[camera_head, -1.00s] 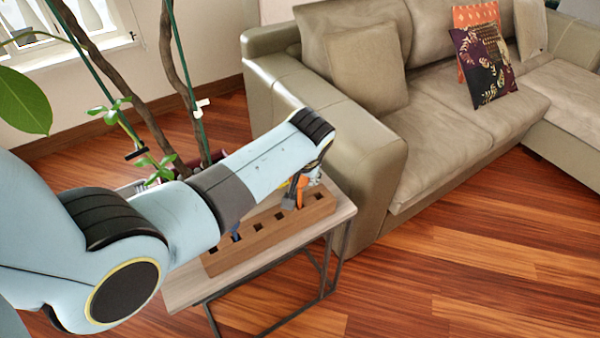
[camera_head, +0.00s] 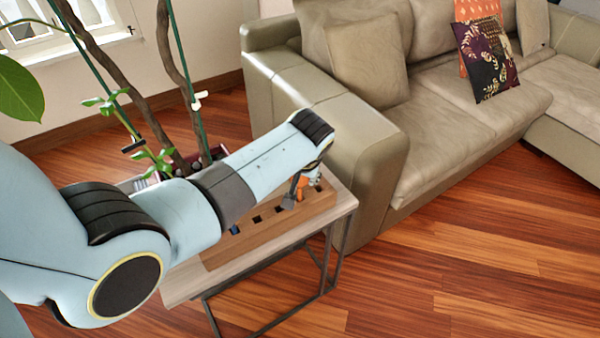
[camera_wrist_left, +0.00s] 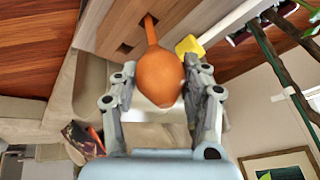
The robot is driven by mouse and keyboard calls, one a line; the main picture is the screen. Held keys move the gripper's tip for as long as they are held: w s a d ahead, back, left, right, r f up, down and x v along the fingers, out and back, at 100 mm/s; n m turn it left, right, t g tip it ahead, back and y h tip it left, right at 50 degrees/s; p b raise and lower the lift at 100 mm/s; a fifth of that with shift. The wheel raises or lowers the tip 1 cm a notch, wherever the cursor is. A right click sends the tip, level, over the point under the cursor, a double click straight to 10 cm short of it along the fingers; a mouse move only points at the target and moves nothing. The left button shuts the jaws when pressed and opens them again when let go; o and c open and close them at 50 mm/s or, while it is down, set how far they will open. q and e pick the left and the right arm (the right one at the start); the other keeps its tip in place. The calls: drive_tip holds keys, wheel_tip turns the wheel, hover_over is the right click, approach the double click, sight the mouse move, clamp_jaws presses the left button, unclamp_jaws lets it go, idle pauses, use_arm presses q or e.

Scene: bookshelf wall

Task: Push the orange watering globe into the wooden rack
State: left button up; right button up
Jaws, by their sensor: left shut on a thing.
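My left gripper (camera_wrist_left: 158,85) is shut on the orange watering globe (camera_wrist_left: 159,76), with a finger on each side of its round bulb. The globe's thin stem points away from the gripper, and its end meets a square hole in the wooden rack (camera_wrist_left: 103,33); how deep it sits I cannot tell. In the head view, the left gripper (camera_head: 299,187) is at the rack's right part, mostly behind my own arm, and only a bit of the orange globe (camera_head: 303,181) shows. The long rack (camera_head: 262,233) has a row of square holes and lies on a side table. My right gripper is out of view.
The pale side table (camera_head: 185,287) has a dark metal frame. A potted plant (camera_head: 178,90) with tall stems and green stakes stands behind it. A beige sofa (camera_head: 330,125) is close on the right. A yellow object (camera_wrist_left: 190,46) is beside the globe. The front floor is clear.

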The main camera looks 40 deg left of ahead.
use_arm(q)
drive_tip(key=o, duration=1.6)
drive_tip(key=p+v, duration=0.4)
drive_tip(key=p, duration=0.1)
drive_tip(key=p+v, duration=0.5)
drive_tip(key=shift+w+a+r, duration=0.1)
drive_tip(key=shift+w+a, duration=0.1)
drive_tip(key=shift+a, duration=0.05)
